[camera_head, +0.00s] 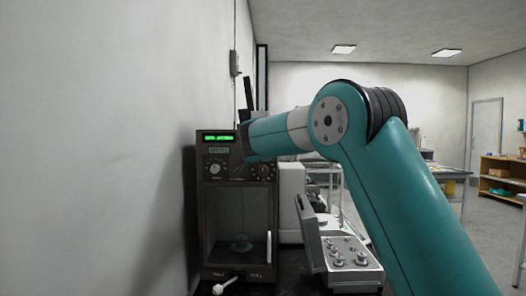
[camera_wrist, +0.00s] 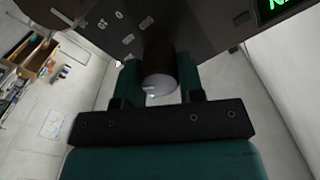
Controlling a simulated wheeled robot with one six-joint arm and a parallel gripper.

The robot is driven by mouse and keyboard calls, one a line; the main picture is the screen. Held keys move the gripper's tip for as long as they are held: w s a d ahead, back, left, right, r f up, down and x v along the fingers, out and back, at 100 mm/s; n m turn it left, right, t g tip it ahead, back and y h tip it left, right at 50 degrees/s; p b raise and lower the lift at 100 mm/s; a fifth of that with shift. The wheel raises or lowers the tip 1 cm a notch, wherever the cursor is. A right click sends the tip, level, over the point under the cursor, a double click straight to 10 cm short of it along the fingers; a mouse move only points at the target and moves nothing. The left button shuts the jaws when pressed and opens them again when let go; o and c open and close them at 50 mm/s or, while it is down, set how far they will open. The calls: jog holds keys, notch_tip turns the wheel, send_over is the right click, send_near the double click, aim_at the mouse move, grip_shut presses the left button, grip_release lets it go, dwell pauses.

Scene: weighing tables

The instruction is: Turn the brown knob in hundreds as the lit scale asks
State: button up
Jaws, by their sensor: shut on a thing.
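The scale (camera_head: 237,205) stands against the left wall, a dark cabinet with a glass-fronted chamber. Its green display (camera_head: 219,138) is lit, but the text is too small to read; a corner of the display (camera_wrist: 278,8) also shows in the wrist view. My gripper (camera_wrist: 159,72) is at the scale's upper front, shut on a dark brown knob (camera_wrist: 160,66) with a grey round end, one finger on each side. White numbers on the panel near the knob are only partly legible. In the head view my arm hides the held knob and most of the gripper.
A pale dial (camera_head: 216,168) and a dark dial (camera_head: 262,171) sit on the scale's front. A white handle (camera_head: 225,286) lies low in front. An open case of weights (camera_head: 349,256) stands to the right. Wooden shelves (camera_head: 502,178) are far right.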

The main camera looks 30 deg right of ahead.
dwell(0.4)
jog(key=o, duration=0.9)
jog(key=b+v, duration=0.5)
jog(key=v, duration=1.2)
jog(key=shift+s+a, duration=0.2)
